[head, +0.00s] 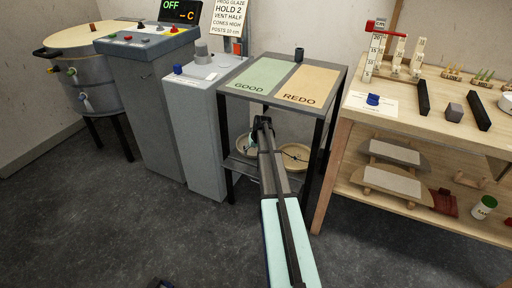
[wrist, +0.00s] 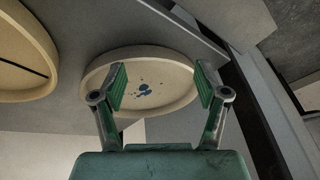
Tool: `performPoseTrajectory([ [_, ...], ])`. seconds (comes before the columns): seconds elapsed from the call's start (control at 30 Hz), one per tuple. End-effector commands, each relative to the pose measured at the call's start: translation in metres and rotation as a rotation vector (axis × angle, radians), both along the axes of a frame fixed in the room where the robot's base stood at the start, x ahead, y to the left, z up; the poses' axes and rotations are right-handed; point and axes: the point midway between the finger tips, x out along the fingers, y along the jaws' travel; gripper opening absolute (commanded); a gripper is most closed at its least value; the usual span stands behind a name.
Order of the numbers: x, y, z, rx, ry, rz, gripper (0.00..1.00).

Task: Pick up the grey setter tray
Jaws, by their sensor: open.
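A round, shallow cream tray (wrist: 180,58) with dark blue spots lies ahead of my gripper (wrist: 162,80) in the wrist view. My gripper is open and empty, its green-padded fingers spread across the tray's width; I cannot tell whether they touch it. A second round tan tray (wrist: 22,58) with a dark line lies to the left. In the head view, round trays show on the lower shelf under the GOOD/REDO table, one at right (head: 295,154), one at left partly hidden by my arm. Neither looks clearly grey, so I cannot tell which is the setter tray.
The table's top, with its green GOOD panel (head: 258,75) and tan REDO panel (head: 312,84), is above the shelf. Its dark legs flank the opening. A grey cabinet (head: 205,130) stands left, a wooden bench (head: 350,150) right. Grey slabs (head: 393,152) sit lower on the bench.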

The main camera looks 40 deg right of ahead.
Motion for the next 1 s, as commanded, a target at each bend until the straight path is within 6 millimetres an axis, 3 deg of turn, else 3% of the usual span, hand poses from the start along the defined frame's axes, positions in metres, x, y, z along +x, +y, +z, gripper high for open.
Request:
performPoseTrajectory([
  [0.03, 0.008, -0.028, 0.006, -0.005, -0.015, -0.018, 0.74],
  [0.13, 0.012, -0.072, 0.018, -0.015, -0.039, -0.048, 0.74],
  [0.2, 0.014, -0.097, 0.026, -0.021, -0.055, -0.065, 0.74],
  [0.3, 0.014, -0.119, 0.033, -0.026, -0.069, -0.079, 0.74],
  [0.43, 0.016, -0.128, 0.028, -0.028, -0.074, -0.085, 0.74],
  [0.73, 0.025, -0.128, 0.007, -0.028, -0.073, -0.084, 0.74],
  [1.0, 0.039, -0.131, -0.025, -0.028, -0.072, -0.084, 0.74],
])
